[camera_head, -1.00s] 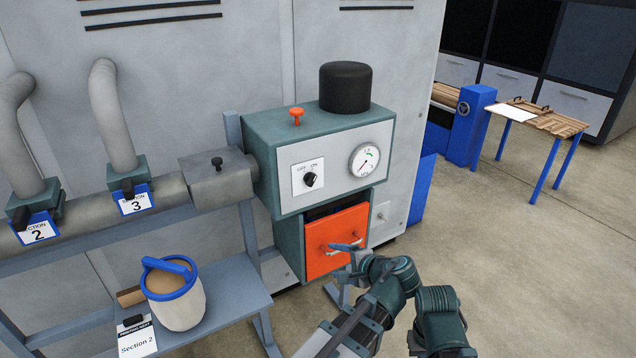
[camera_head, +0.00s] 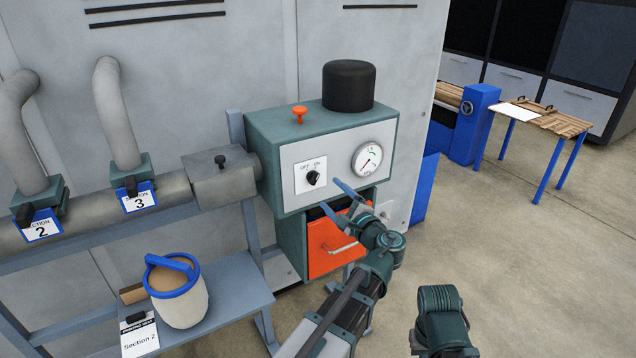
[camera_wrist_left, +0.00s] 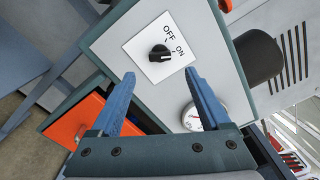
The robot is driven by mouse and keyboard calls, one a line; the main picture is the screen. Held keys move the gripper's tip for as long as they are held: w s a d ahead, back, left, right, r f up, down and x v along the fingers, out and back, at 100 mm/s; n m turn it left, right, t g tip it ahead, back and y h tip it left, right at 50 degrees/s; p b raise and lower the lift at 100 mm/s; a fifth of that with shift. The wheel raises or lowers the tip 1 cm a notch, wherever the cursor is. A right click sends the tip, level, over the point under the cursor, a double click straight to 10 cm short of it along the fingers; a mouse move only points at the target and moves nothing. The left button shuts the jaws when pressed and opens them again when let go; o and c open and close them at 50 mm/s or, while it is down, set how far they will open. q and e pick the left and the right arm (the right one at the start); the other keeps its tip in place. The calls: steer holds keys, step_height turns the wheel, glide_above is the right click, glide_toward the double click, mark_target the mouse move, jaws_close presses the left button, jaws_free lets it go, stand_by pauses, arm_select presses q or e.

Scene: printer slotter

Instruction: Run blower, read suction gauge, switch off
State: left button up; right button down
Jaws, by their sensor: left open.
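The teal blower unit (camera_head: 285,135) has a pale front panel with a black rotary knob (camera_head: 313,177) under OFF and ON marks. The knob also shows in the left wrist view (camera_wrist_left: 159,53); its exact setting is unclear. The round suction gauge (camera_head: 367,160) is right of the knob, its needle toward the lower left; its numbers are too small to read. In the left wrist view a finger partly covers the gauge (camera_wrist_left: 190,122). My left gripper (camera_head: 329,194) is open and empty in front of the panel, its fingertips just short of the knob. My right gripper is out of view.
An orange drawer (camera_head: 325,255) with a handle is below the panel, partly behind my left arm. An orange button (camera_head: 299,114) and black cylinder (camera_head: 348,86) top the unit. A pale bucket (camera_head: 183,307) stands on the shelf at left. Open floor lies right.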

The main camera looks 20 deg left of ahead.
mark_target(316, 180)
arm_select(q)
steer(key=x, duration=0.8)
steer(key=shift+w+a, duration=0.1)
steer(key=shift+c, duration=0.2)
jaws_close()
steer(key=n, duration=1.1)
steer(key=shift+n, duration=0.6)
stand_by(0.4)
